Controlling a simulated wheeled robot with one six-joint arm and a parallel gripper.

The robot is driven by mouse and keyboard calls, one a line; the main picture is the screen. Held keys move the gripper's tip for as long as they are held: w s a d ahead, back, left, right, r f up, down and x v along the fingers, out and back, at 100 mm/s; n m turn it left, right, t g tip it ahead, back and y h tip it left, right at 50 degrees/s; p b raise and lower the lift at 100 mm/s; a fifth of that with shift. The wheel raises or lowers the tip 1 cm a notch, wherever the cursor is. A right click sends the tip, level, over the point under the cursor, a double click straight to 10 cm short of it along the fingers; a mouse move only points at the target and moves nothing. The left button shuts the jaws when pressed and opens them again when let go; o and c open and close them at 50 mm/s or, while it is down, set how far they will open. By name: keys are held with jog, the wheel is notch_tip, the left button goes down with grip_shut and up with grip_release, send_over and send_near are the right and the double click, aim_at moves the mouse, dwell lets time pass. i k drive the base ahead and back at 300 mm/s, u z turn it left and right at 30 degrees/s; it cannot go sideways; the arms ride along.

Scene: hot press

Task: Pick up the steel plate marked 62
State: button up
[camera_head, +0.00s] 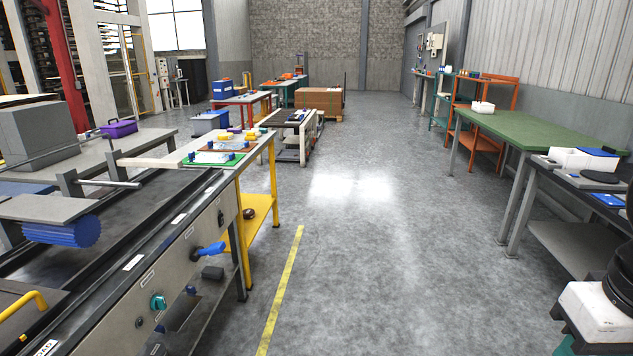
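I cannot make out a steel plate marked 62; no such number is legible in the head view. Small flat pieces with blue parts lie on a green mat (211,159) on the yellow-legged bench at the left, too small to identify. A brown board (228,146) with small pieces lies just behind the mat. My gripper's fingers do not show. A black and white part at the lower right edge may belong to my arm, but I cannot be sure.
A long machine with a blue roller (62,232) and blue handle (209,250) fills the left foreground. A green-topped table (530,132) and a dark bench (560,182) stand at the right. A pallet load (321,101) stands far back. The middle floor is clear, with a yellow line (281,288).

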aim_at(202, 157)
jog(key=z, duration=0.1)
jog(key=i, duration=3.9)
jog(key=u, duration=1.25)
jog(key=i, duration=1.55)
jog(key=u, duration=1.1)
jog(key=i, duration=0.45)
jog(key=u, duration=0.2)
